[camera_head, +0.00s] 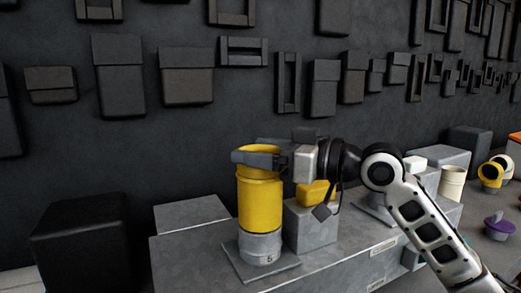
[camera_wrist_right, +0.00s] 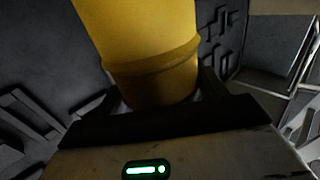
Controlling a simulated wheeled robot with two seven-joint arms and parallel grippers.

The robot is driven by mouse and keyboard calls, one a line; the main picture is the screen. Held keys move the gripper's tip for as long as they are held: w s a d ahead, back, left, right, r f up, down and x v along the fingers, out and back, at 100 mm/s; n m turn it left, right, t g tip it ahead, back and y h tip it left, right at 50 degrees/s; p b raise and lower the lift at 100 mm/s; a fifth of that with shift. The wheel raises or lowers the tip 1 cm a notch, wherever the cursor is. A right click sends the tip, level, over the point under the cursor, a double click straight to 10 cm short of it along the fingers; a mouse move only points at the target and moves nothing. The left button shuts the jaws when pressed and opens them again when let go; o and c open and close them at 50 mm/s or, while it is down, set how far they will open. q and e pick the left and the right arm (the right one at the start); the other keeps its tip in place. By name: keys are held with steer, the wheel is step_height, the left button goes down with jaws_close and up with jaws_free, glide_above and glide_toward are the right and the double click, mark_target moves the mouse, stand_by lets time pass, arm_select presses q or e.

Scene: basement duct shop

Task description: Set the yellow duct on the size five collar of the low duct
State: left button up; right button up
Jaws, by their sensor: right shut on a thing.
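The yellow duct (camera_head: 260,203) stands upright in the head view, directly above the grey collar (camera_head: 261,248) marked 5. Its lower end meets the collar's top with no clear gap; whether it is fully seated I cannot tell. The collar rises from a square plate on the long grey low duct (camera_head: 190,262). My right gripper (camera_head: 258,158) is shut on the yellow duct near its upper rim, coming in from the right. In the right wrist view the yellow duct (camera_wrist_right: 145,45) rises from between the dark fingers. My left gripper is not in view.
A grey block (camera_head: 311,228) with a yellow piece (camera_head: 316,191) on it stands just right of the collar. A cream cylinder (camera_head: 452,183) is farther right. A black box (camera_head: 80,240) is at left. A dark wall with boxy fittings is behind.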

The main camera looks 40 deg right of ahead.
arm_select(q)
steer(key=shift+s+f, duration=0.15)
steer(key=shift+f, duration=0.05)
arm_select(e)
steer(key=shift+f, duration=0.2)
steer(key=o, duration=1.1)
steer(key=shift+o, duration=0.2)
steer(key=shift+s, duration=0.1)
steer(key=shift+s+d+f+b, duration=0.1)
steer(key=shift+s+d+b, duration=0.15)
steer(key=shift+s+b, duration=0.3)
steer(key=shift+b+v, duration=0.4)
steer(key=shift+v, duration=0.9)
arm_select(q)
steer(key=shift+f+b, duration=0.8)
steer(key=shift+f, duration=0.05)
arm_select(e)
steer(key=v, duration=0.7)
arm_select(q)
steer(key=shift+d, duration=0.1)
